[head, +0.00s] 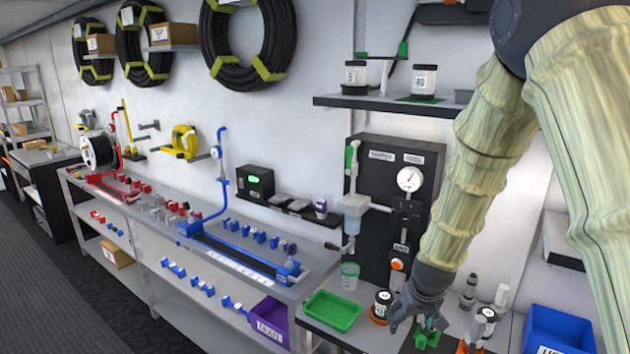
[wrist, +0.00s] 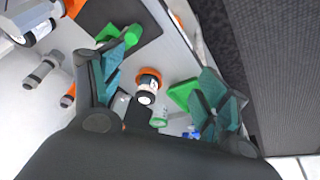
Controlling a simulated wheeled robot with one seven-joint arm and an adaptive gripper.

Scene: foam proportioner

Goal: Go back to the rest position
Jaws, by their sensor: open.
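My arm, in a pale ribbed sleeve, comes down from the upper right in the head view. My gripper (head: 413,318) is low over the right bench, beside a small dark jar (head: 382,304) with a white label on an orange base. In the wrist view my gripper (wrist: 162,72) has its two teal-padded fingers spread wide. The jar (wrist: 147,88) shows between and beyond them, and I see nothing held. A green fixture (head: 432,330) is just right of the fingers; part of it is hidden by them.
A green tray (head: 332,311) and a clear green cup (head: 349,275) stand left of the jar. A black panel with a gauge (head: 409,179) rises behind. A blue bin (head: 556,332) is at right. A shelf (head: 390,104) with jars hangs above. A long bench extends left.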

